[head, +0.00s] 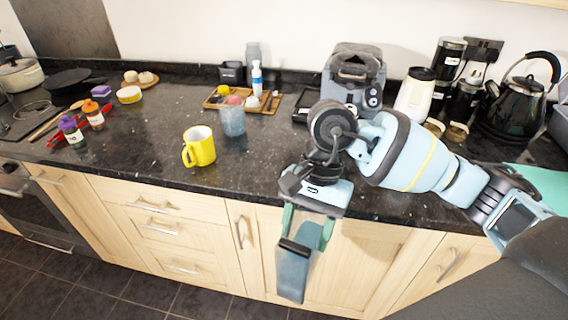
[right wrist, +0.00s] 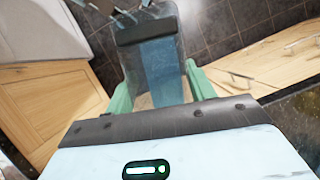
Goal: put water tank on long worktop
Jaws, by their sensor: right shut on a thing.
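The water tank (head: 293,276) is a see-through bluish container with a dark band near its top. My right gripper (head: 307,222) is shut on it and holds it in front of the cupboard doors, below the worktop's front edge. In the right wrist view the tank (right wrist: 163,75) sits between the green fingers of the right gripper (right wrist: 155,92). The long worktop (head: 150,150) is black speckled stone along the wall. My left gripper is not in view.
A yellow mug (head: 199,147) and a clear cup (head: 232,119) stand near the middle of the worktop. A coffee machine (head: 354,72), white flask (head: 414,95) and black kettle (head: 520,105) stand at the back right. Bare worktop lies left of the mug.

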